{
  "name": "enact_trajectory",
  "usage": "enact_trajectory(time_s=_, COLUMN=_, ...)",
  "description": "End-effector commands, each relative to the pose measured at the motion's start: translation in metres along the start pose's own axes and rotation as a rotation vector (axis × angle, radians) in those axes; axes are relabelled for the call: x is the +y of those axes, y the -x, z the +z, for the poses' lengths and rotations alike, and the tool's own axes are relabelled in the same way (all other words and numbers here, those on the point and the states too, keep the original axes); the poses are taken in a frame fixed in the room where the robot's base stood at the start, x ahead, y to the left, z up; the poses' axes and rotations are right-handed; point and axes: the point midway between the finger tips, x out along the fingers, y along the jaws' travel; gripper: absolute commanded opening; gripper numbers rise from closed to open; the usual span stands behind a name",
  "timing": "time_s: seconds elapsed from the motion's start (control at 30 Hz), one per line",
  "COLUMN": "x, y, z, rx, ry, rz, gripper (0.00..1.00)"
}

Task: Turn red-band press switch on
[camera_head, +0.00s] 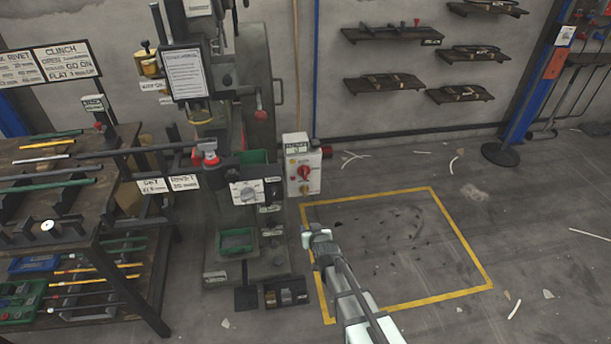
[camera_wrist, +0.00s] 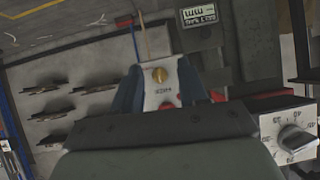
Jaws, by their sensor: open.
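The press (camera_head: 238,120) stands left of centre in the head view. I cannot make out a clear red band on the press. My gripper (camera_head: 316,234) is below and in front of the box. In the wrist view my gripper (camera_wrist: 158,82) is open and empty, its fingers at either side of the upside-down box (camera_wrist: 151,98) in the picture. The brass knob (camera_wrist: 160,75) shows; the red switch is mostly hidden by my gripper body.
A rack of rods (camera_head: 115,188) stands left. The yellow-outlined floor area (camera_head: 440,210) is largely clear. Wall shelves (camera_head: 385,84) are behind.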

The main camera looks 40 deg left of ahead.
Motion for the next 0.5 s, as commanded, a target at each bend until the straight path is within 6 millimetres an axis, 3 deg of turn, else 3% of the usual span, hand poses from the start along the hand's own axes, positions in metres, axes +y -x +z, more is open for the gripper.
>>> enact_trajectory(time_s=0.2, x=0.005, y=0.004, z=-0.066, rx=0.329, ry=0.007, rz=0.023, gripper=0.43)
enact_trajectory(time_s=0.33, x=0.007, y=0.015, z=-0.091, rx=0.469, ry=0.015, rz=0.037, gripper=0.43)
enact_trajectory(time_s=0.5, x=0.008, y=0.025, z=-0.107, rx=0.562, ry=0.027, rz=0.049, gripper=0.43)
